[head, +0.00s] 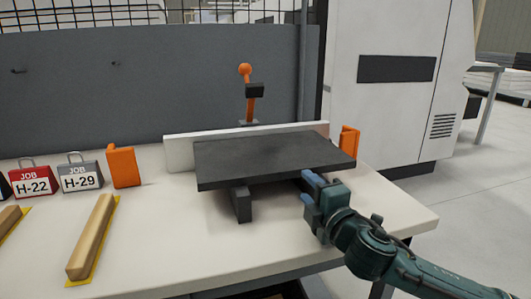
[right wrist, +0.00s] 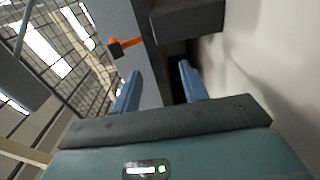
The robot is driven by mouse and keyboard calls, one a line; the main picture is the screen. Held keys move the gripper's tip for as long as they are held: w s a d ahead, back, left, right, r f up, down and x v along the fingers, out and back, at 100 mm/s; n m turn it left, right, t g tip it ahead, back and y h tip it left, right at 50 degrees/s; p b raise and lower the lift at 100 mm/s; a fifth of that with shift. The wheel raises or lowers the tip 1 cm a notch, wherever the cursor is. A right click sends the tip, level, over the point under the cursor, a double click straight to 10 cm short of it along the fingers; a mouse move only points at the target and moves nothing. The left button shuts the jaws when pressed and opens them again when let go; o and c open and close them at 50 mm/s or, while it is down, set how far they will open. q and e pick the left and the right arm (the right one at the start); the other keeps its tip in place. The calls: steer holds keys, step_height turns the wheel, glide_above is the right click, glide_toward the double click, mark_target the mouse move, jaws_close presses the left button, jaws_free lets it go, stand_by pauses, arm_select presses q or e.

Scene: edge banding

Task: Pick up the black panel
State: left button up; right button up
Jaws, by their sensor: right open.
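The black panel (head: 265,158) lies flat and raised above the white table, against a white fence (head: 180,152) at its back. A dark support block (head: 241,204) shows under its front edge. My right gripper (head: 308,190) is open at the panel's front edge, towards its right end. In the right wrist view, the open fingers (right wrist: 160,88) point towards a grey surface and a dark band between them; I cannot tell whether they touch the panel. My left gripper is out of view.
An orange-handled clamp (head: 247,95) stands behind the panel. An orange block (head: 349,140) is at its right end, another (head: 122,167) to its left. Job tags (head: 81,178) and wooden strips (head: 93,238) occupy the table's left. A grey wall (head: 90,90) closes the back.

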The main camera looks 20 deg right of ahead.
mark_target(287, 162)
steer(key=w, duration=0.5)
steer(key=shift+w+a, duration=0.1)
steer(key=shift+a, duration=0.15)
steer(key=w, duration=0.3)
steer(key=w+a, duration=0.1)
steer(key=w, duration=0.1)
steer(key=shift+w+r, duration=0.25)
steer(key=shift+r, duration=0.05)
jaws_close()
stand_by(0.7)
steer(key=shift+r, duration=0.3)
